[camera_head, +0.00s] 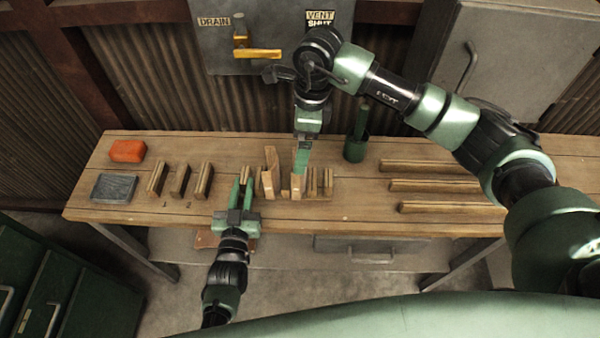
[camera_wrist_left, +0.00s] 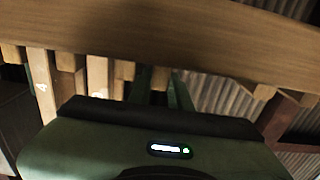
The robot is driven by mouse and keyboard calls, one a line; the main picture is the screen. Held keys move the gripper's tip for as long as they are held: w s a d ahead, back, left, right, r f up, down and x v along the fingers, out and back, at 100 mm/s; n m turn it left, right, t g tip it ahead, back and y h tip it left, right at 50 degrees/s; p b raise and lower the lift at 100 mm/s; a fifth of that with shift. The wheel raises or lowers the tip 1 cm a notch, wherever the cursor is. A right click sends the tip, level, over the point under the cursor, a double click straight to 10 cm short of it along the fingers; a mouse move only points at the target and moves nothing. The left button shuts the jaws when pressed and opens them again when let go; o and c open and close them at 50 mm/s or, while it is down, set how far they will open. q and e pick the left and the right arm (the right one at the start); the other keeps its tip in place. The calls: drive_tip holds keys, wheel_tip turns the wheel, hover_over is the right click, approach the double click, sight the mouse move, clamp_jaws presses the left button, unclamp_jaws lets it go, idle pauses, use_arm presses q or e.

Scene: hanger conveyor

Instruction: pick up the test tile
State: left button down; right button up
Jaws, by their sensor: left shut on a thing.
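My left gripper (camera_head: 243,180) is at the front middle of the wooden bench, its fingers shut on a thin piece that is mostly hidden between them. I cannot tell from its look whether this piece is the test tile. My right gripper (camera_head: 302,160) reaches down over a light wooden block (camera_head: 296,183) just right of the left gripper. Whether its fingers are open or shut does not show. A dark grey flat tile (camera_head: 114,188) lies at the bench's left end.
Several narrow wooden slats (camera_head: 181,179) stand left of my left gripper, and others (camera_head: 328,181) stand to the right. An orange block (camera_head: 127,151) lies far left. A green cup (camera_head: 355,149) stands behind. Long wooden rails (camera_head: 436,186) lie on the bench's right side (camera_head: 480,221).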

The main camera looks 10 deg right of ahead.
drive_tip(key=f, duration=0.6)
drive_tip(key=a+f, duration=0.1)
drive_tip(key=f, duration=0.3)
drive_tip(key=shift+w, duration=0.1)
drive_tip(key=c, duration=1.6)
drive_tip(key=shift+o, duration=0.2)
drive_tip(key=shift+r, duration=0.45)
wheel_tip(320, 180, up, 6)
drive_tip(key=s+a, duration=0.2)
drive_tip(key=s, duration=0.7)
drive_tip(key=s+a, duration=0.2)
drive_tip(key=s, duration=0.8)
drive_tip(key=shift+s+a, duration=0.25)
drive_tip(key=shift+a, duration=0.05)
use_arm(q)
drive_tip(key=c, duration=1.2)
unclamp_jaws()
drive_tip(key=shift+s, duration=0.15)
drive_tip(key=v, duration=1.2)
